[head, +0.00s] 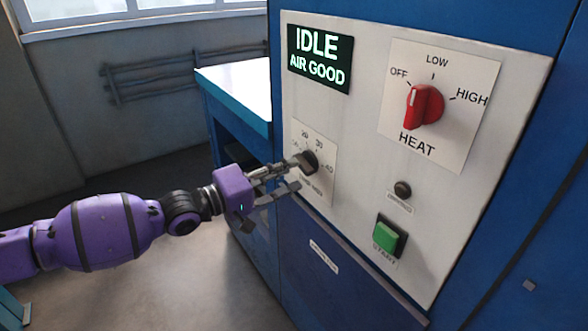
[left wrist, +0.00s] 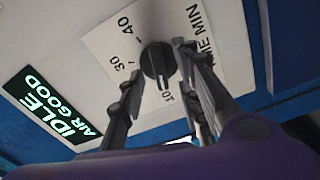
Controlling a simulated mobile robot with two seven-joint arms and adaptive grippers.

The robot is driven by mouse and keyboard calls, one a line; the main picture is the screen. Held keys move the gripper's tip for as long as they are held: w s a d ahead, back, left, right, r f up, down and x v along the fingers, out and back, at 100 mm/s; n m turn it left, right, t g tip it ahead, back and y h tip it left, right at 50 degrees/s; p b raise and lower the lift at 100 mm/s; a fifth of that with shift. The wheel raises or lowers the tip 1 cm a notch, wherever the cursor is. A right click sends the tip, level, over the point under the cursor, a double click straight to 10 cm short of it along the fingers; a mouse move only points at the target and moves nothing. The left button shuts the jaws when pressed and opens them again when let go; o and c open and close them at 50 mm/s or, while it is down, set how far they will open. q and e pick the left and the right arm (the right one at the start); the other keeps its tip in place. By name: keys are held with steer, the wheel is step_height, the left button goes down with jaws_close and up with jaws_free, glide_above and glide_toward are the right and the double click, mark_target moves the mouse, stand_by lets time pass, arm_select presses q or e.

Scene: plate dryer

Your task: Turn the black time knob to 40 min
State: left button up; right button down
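The black time knob (head: 309,162) sits on a white plate on the dryer's front panel. In the left wrist view the knob (left wrist: 158,62) shows its white pointer line facing the 10 mark. The 30 and 40 marks show there; a finger hides the 20 area. My left gripper (head: 297,174) is at the knob, coming from the left. In the left wrist view its fingers (left wrist: 160,62) are spread, with the knob showing between their tips. I cannot tell whether a finger touches it. My right gripper is not in view.
The red heat knob (head: 425,104) is at the upper right of the panel. A small dark button (head: 403,189) and a green start button (head: 388,236) are at the lower right. The display (head: 320,59) reads IDLE, AIR GOOD. A blue cabinet (head: 235,90) stands behind my gripper.

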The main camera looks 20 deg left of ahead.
mark_target(305, 164)
arm_select(q)
steer(key=shift+x, duration=1.3)
steer(key=shift+s, duration=0.1)
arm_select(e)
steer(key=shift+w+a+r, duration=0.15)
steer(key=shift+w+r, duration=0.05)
arm_select(q)
jaws_close()
